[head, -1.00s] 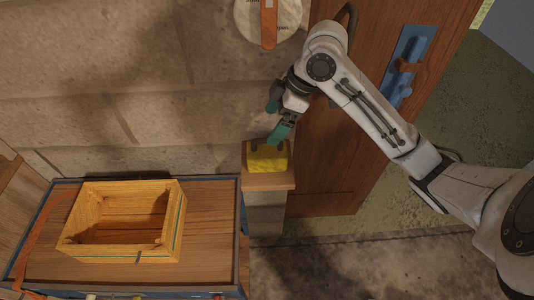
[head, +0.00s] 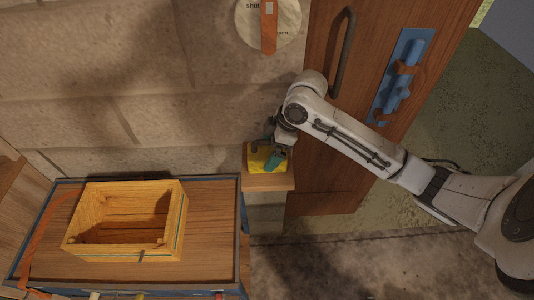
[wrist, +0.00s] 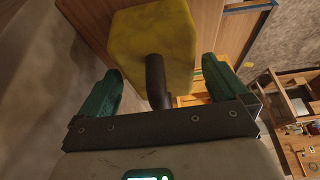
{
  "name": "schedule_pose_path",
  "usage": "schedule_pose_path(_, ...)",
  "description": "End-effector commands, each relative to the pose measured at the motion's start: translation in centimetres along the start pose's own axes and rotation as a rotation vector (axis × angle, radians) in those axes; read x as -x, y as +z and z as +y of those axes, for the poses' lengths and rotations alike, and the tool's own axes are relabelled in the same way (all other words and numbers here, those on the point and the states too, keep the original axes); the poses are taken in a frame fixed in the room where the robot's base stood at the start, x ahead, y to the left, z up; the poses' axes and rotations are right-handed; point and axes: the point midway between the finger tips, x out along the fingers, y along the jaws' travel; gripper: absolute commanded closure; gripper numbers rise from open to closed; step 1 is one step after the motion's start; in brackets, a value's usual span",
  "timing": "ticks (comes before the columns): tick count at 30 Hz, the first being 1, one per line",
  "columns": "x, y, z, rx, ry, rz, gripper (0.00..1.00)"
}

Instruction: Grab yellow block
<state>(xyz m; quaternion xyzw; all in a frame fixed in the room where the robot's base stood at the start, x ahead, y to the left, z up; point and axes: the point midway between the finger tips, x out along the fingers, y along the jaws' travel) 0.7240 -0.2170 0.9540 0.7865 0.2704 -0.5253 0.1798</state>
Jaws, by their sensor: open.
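The yellow block (head: 256,158) sits on a small wooden ledge (head: 268,182) against the stone wall. In the wrist view the yellow block (wrist: 152,45) lies just ahead of the jaws, with a dark peg or handle (wrist: 156,82) standing out of it toward my gripper. My gripper (head: 270,158) has green fingers and is at the block, partly covering it in the head view. In the wrist view the fingers of my gripper (wrist: 160,88) are apart, one on each side of the dark peg. I cannot tell whether either finger touches it.
An open wooden box (head: 122,252) stands on a wooden chest or bench (head: 215,215) at the lower left. A wooden door (head: 330,180) with a dark handle and blue latch (head: 402,75) is right of the ledge. A round sign (head: 285,22) hangs above.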

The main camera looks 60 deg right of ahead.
Motion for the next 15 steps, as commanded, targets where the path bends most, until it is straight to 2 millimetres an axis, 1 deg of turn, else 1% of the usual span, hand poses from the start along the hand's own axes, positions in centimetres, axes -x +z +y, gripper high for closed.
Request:
schedule_pose_path(3, -0.82, 0.03, -0.01, 0.001, 0.000, -0.002, 0.00)
schedule_pose_path(10, -0.95, 0.01, 0.00, 0.002, 0.001, -0.001, 0.00)
schedule_pose_path(15, -0.93, 0.01, -0.01, 0.001, 0.001, -0.001, 0.16)
